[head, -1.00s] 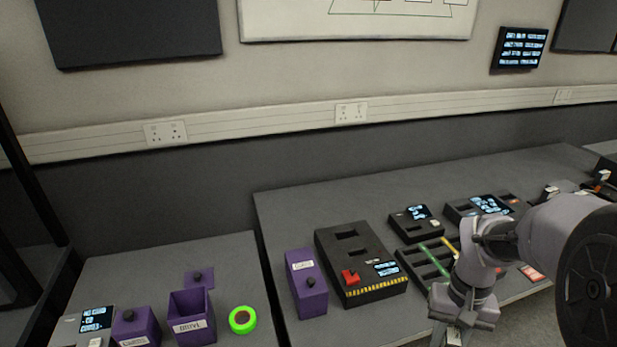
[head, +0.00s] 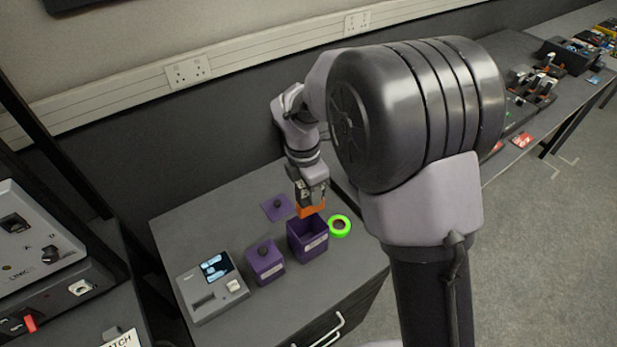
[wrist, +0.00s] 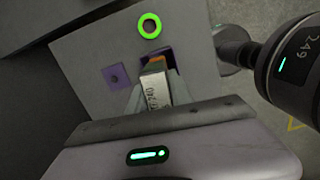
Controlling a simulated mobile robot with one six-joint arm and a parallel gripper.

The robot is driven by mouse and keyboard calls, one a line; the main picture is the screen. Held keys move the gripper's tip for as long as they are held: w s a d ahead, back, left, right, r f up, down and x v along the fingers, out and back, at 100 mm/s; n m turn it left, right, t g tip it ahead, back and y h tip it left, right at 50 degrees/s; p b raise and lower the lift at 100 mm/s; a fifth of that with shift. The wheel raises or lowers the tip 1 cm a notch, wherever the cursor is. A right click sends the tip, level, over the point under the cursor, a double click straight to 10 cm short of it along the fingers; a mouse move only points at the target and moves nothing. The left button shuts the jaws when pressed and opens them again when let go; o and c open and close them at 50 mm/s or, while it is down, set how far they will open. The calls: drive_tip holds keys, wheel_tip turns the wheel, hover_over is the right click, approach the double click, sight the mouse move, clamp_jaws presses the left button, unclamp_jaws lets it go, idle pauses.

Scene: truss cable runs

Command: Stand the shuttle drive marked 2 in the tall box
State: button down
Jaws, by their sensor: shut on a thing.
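I cannot tell how far the drive is inside. The box's label is too small to read. A purple lid with a dark knob (head: 277,207) lies flat behind the box.
A lidded purple box (head: 265,262) stands close on the left. A green tape ring (head: 340,226) lies just right of the open box. A grey device with a screen (head: 213,285) sits further left. The table is clear behind these.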

sight(308, 210)
drive_tip(key=shift+w+a+r+n, duration=0.1)
drive_tip(key=shift+a+r+n, duration=0.1)
drive_tip(key=shift+n, duration=0.2)
drive_tip(key=shift+a+f, duration=0.1)
drive_tip(key=shift+f, duration=0.15)
wheel_tip(308, 210, down, 5)
drive_tip(key=b, duration=0.5)
drive_tip(key=shift+a, duration=0.1)
drive_tip(key=shift+f+b, duration=0.35)
drive_tip(key=shift+f, duration=0.15)
drive_tip(key=shift+p, duration=0.65)
drive_tip(key=shift+f, duration=0.9)
idle(0.4)
wheel_tip(308, 210, down, 8)
drive_tip(key=b, duration=0.4)
drive_tip(key=shift+b, duration=0.3)
idle(3.0)
